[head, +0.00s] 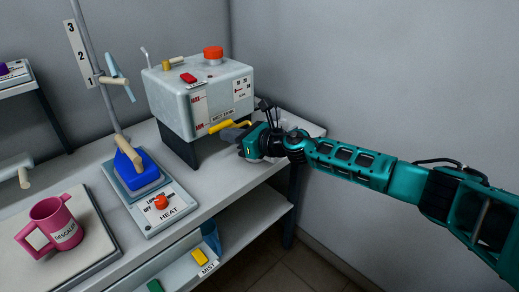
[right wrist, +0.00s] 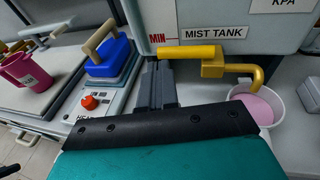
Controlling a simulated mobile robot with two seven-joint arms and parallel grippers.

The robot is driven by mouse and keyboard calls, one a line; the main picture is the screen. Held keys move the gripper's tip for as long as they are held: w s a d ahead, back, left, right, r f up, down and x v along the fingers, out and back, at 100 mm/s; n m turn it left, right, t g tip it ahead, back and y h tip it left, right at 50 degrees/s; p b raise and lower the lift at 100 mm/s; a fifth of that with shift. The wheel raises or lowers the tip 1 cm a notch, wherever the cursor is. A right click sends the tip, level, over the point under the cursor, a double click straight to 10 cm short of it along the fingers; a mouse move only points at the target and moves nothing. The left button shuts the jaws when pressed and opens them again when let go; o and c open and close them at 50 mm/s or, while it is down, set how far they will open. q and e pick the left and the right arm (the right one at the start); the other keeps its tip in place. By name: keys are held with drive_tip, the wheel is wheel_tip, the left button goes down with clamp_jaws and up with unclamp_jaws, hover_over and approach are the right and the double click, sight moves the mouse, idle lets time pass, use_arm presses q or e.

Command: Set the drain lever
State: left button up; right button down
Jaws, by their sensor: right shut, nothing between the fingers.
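The mist tank (head: 205,100) is a pale box on a dark stand, marked MIST TANK. A yellow drain lever (right wrist: 188,52) lies roughly level across its lower front, joined to a yellow valve and a spout (right wrist: 258,75) bending down. In the head view the lever (head: 219,127) is partly covered by my right gripper (head: 238,136). That gripper is shut and empty. In the right wrist view its fingers (right wrist: 158,82) are just below the lever's left end; I cannot tell whether they touch. My left gripper is out of view.
A white cup (right wrist: 279,109) with pink contents stands under the spout. To the left are a blue iron (head: 137,172), a HEAT panel (head: 173,214) with a red knob, and a pink mug (head: 66,225). A grey wall is behind.

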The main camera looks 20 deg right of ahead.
drive_tip(key=s+d+r+p, duration=0.2)
drive_tip(key=s+d, duration=0.2)
drive_tip(key=s, duration=0.6)
drive_tip(key=s+a+f+m+t+h, duration=0.1)
drive_tip(key=s+a+f+m, duration=0.35)
drive_tip(key=m, duration=0.55)
drive_tip(key=s+a+f+m+t+h, duration=0.1)
drive_tip(key=s+a+f+m, duration=0.3)
drive_tip(key=m, duration=0.7)
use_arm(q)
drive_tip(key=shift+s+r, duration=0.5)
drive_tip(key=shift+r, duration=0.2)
use_arm(e)
drive_tip(key=s+d+f+m+g+h, duration=0.1)
drive_tip(key=s+d+f+m+h, duration=0.2)
drive_tip(key=s+f+m, duration=0.3)
drive_tip(key=s+d+f+m+g+h, duration=0.2)
drive_tip(key=s+d+f+m, duration=0.2)
drive_tip(key=s+f+m, duration=0.3)
drive_tip(key=s+m, duration=0.3)
drive_tip(key=m, duration=0.4)
drive_tip(key=shift+s+d+g+h, duration=0.15)
drive_tip(key=shift+d+g+h, duration=0.15)
drive_tip(key=shift+h, duration=0.1)
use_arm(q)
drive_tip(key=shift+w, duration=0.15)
